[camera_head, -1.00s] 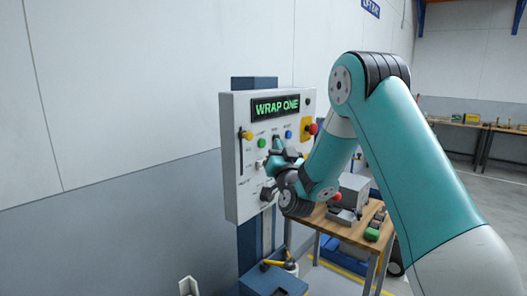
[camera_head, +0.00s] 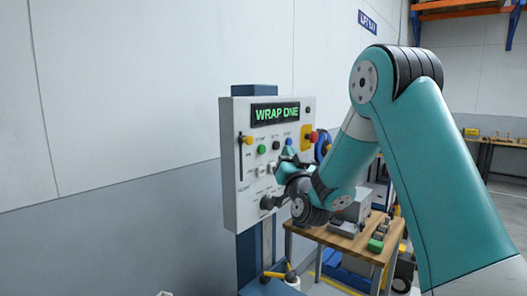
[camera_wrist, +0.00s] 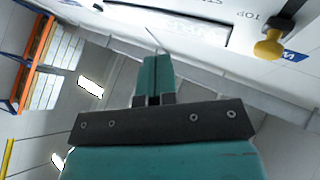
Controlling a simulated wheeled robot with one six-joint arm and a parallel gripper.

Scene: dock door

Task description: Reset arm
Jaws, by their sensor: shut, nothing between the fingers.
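My teal arm reaches in from the right in the head view. My gripper (camera_head: 287,156) is close in front of the white control panel (camera_head: 240,185), over its middle and right buttons. In the wrist view my gripper's fingers (camera_wrist: 153,75) are together with nothing between them. I cannot tell from these views whether the fingertips touch the panel. The panel's display (camera_head: 275,114) shows green text beginning "WRAP". A lever with a yellow knob (camera_head: 248,140) is on the panel's left. The yellow knob also shows in the wrist view (camera_wrist: 268,48).
A green button (camera_head: 261,149) and a red knob (camera_head: 313,136) are on the panel; my gripper hides some controls. A wooden table (camera_head: 345,241) with several items stands right of the panel, under my arm. A yellow-handled tool (camera_head: 275,274) is below the panel.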

